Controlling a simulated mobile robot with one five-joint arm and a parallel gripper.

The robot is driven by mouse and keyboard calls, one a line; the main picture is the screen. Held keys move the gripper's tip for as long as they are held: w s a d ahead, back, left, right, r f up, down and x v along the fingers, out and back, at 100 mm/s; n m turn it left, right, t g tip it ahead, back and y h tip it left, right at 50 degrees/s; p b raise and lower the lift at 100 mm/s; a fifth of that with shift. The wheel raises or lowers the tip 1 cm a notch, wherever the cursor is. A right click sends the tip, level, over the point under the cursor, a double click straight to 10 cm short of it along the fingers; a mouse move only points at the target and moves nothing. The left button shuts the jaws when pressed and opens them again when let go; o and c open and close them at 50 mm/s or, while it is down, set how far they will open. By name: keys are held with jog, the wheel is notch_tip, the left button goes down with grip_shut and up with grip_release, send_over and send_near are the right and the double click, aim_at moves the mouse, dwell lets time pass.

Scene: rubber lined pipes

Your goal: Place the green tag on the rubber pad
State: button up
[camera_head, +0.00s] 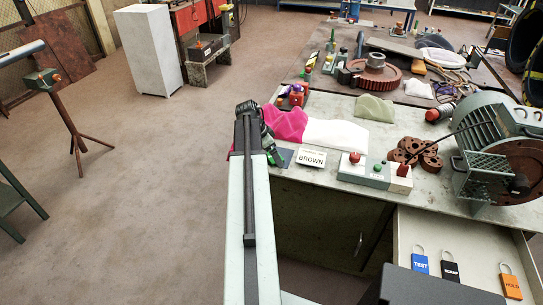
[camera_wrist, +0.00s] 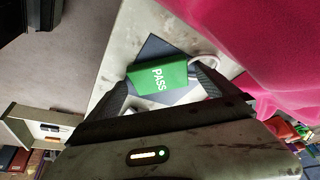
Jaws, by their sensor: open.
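The green tag (camera_wrist: 158,77) reads PASS and has a pale loop at its right end. In the wrist view it lies over the dark blue-grey rubber pad (camera_wrist: 152,50), which shows around it. Whether it rests fully flat is hard to tell. My gripper (camera_wrist: 163,90) is open, with one finger on each side of the tag. In the head view the pad (camera_head: 287,156) lies at the bench's near left edge. My gripper (camera_head: 270,150) is low beside it, with a bit of the green tag (camera_head: 275,158) showing.
Pink cloth (camera_head: 288,123) lies just behind the pad, with white cloth (camera_head: 335,134) beside it. A BROWN card (camera_head: 311,158) lies right of the pad. A button box (camera_head: 364,171) stands farther right. The open drawer (camera_head: 455,238) holds blue, black and orange tags.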

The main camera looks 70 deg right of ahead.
jog(key=p+v, duration=1.1)
jog(key=v, duration=0.1)
jog(key=shift+a+r, duration=0.1)
jog(key=w+a+f+n+t, duration=0.15)
jog(key=w+a+n, duration=1.05)
jog(key=w+a, duration=1.25)
jog(key=w+a+n+t+y, duration=0.1)
jog(key=a+n, duration=1.3)
jog(key=a, duration=2.4)
jog(key=shift+w+f+y, duration=0.25)
jog(key=shift+w+y, duration=0.45)
jog(key=shift+y, duration=0.4)
